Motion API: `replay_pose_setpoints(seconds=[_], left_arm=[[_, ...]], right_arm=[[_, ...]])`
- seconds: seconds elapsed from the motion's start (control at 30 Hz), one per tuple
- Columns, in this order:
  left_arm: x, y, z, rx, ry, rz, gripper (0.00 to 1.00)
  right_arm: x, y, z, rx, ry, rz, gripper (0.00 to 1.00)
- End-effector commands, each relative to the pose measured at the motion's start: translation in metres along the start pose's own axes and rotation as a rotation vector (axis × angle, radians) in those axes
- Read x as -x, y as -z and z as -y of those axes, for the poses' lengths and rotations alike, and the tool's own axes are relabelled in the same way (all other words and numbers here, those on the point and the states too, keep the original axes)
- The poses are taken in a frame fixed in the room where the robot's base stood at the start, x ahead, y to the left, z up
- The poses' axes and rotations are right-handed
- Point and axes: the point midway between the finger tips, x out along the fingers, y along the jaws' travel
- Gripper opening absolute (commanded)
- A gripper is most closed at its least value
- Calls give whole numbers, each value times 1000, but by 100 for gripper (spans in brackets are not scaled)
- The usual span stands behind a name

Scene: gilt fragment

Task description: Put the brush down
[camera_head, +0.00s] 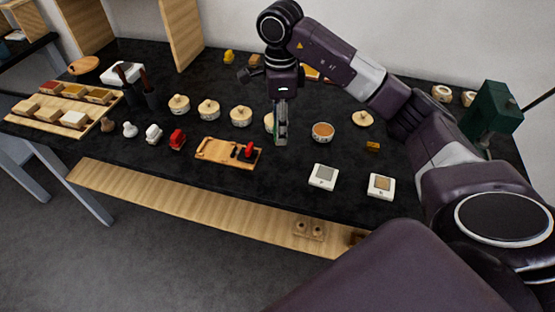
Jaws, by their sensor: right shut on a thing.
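My right gripper (281,137) points down over the middle of the black table (300,160). It is shut on the brush, of which little can be told apart from the fingers at this size. I cannot tell whether the brush touches the table. A pale round lidded pot stands just behind the fingers and is partly hidden by them. My left gripper is not in view.
A wooden tray (213,148) with dark and red small items lies left of the gripper. An orange-filled bowl (323,131) stands to its right. Two white square devices (323,177) (381,186) sit near the front edge. Lidded pots (209,109) line the left. Dark tabletop lies bare between them.

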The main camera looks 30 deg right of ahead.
Motion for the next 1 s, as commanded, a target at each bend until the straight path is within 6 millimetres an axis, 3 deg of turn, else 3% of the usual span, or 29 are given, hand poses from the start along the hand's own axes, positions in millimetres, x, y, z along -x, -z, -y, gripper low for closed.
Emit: replay_pose_setpoints(seconds=[0.1, 0.3, 0.57, 0.8, 1.0], left_arm=[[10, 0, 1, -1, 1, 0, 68], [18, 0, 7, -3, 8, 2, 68], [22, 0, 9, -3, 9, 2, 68], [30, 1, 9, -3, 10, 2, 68], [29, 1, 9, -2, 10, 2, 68]], right_arm=[[-30, 1, -2, -1, -6, -3, 19], [-68, 0, -1, 0, -2, 0, 19], [-89, 0, 0, 0, -1, 0, 19], [-121, 0, 0, 0, 0, 0, 19], [-122, 0, 0, 0, 2, 1, 19]])
